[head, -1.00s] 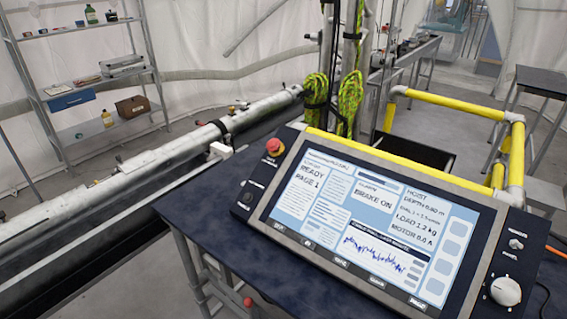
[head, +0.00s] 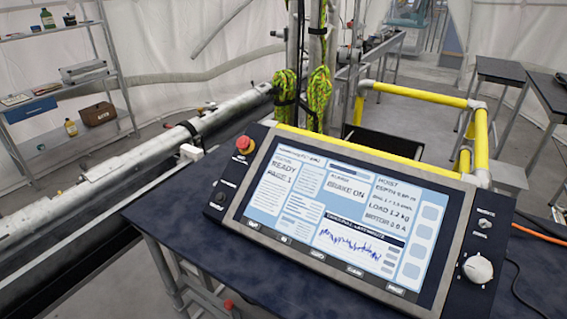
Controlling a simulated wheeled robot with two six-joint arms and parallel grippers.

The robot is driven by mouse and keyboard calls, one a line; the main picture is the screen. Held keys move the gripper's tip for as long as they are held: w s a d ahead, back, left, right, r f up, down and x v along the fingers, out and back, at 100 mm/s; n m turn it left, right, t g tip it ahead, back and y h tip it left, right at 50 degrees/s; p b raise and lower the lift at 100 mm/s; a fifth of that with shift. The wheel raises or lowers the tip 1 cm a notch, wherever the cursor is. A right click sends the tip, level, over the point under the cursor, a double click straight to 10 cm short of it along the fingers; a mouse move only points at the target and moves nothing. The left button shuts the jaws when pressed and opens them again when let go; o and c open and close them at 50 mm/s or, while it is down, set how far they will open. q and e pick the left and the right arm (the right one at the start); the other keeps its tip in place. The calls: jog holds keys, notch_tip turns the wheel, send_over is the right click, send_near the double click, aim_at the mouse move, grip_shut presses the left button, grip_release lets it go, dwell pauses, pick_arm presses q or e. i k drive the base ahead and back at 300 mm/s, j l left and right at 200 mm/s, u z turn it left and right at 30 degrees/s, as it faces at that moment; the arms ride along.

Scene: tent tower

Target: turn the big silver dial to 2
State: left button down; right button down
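The big silver dial (head: 478,268) is a round, pale knob at the lower right of the control console (head: 445,287), on the dark panel beside the screen. Its scale marks are too small to read, so I cannot tell which number it points to. A smaller knob (head: 485,223) sits above it on the same panel. Neither of my grippers is in the head view, and nothing touches the dial.
The console stands on a dark table (head: 200,240). A red emergency button (head: 245,144) is at its upper left. Yellow railing (head: 420,95) stands behind. An orange cable (head: 538,233) and a black cable lie right of the dial. A long metal pipe (head: 130,168) runs along the left.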

aim_at(477, 269)
jog(key=l+z, duration=0.2)
jog(key=z, duration=0.15)
jog(key=l+z, duration=0.2)
jog(key=z, duration=0.15)
jog(key=i+l+z, duration=0.15)
jog(key=z, duration=0.15)
jog(key=k+l, duration=0.1)
jog(key=k, duration=0.05)
